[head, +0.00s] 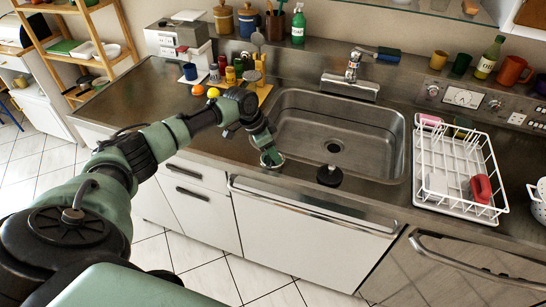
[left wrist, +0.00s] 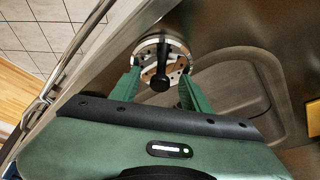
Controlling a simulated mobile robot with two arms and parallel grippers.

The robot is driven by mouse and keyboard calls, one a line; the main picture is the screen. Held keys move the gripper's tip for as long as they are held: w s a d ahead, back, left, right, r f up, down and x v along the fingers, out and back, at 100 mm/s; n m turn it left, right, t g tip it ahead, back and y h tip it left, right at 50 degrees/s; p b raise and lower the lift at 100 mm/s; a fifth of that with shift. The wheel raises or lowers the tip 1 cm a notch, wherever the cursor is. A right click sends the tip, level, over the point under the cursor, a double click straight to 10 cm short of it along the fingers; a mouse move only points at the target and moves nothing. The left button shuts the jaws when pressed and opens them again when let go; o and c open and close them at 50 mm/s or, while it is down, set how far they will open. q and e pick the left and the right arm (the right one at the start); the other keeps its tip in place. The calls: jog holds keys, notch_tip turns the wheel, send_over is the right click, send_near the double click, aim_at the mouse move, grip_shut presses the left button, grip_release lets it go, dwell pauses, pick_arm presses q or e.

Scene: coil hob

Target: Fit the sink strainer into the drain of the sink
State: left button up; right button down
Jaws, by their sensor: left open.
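The sink strainer (left wrist: 150,49) is a round metal disc with holes and an upright black knob. It lies on the steel counter by the near left corner of the sink. In the head view my left gripper (head: 270,155) is right over it and hides most of it. In the left wrist view my left gripper (left wrist: 161,78) is open, with a green finger on either side of the knob and gaps between. The sink (head: 290,140) is empty, with a dark round drain (head: 333,147) in its floor. My right gripper is not in view.
A black round object (head: 329,175) stands at the sink's front rim. A white dish rack (head: 455,203) with a red mug (head: 481,189) is right of the sink. The tap (head: 352,72) rises behind it. Jars and an orange ball (head: 197,90) sit at the back left.

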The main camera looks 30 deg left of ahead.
pick_arm(q)
jog(key=shift+s, duration=0.1)
grip_shut()
jog(key=shift+r, duration=0.15)
